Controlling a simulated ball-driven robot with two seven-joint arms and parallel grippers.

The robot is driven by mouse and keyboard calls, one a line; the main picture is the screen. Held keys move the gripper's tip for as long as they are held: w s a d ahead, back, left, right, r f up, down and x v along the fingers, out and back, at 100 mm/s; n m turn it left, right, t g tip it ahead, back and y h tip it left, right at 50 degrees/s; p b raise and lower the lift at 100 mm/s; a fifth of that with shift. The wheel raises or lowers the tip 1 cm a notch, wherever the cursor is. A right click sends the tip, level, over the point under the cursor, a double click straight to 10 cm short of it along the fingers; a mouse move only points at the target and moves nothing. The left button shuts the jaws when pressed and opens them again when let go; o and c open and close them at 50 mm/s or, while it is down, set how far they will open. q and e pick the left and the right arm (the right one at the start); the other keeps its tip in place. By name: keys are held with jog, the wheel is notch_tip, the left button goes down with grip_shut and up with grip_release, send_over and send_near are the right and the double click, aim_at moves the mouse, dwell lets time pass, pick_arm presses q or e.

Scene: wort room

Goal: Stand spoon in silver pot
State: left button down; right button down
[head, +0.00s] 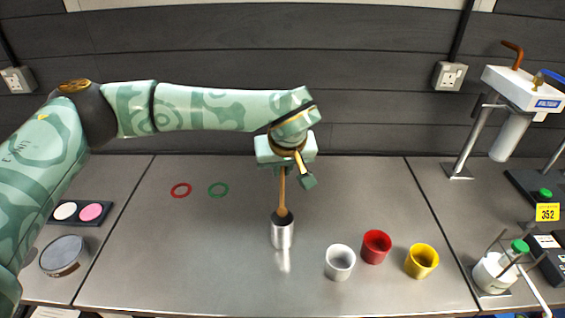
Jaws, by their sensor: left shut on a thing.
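The silver pot (282,234) is a tall, shiny metal cylinder with a dark mouth, standing upright near the middle of the bench. The wooden spoon (282,192) is brown and close to upright, with its lower end at the pot's mouth. I cannot tell how deep that end reaches inside. My left gripper (292,176) is above the pot and shut on the upper part of the spoon, hiding some of it. My right gripper is not in view.
A pale grey cup (339,263), a red cup (376,247) and a yellow cup (421,261) stand right of the pot. A red ring (181,190) and a green ring (218,190) lie back left. A round grey tin (63,255) is far left.

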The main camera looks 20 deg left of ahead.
aim_at(282, 184)
pick_arm(q)
jog(key=shift+f+b, duration=1.2)
jog(key=shift+f, duration=1.7)
jog(key=c, duration=1.4)
grip_release()
jog(key=shift+r, duration=0.1)
jog(key=p+v, duration=0.1)
jog(key=v, duration=1.5)
jog(key=shift+s+r, duration=0.1)
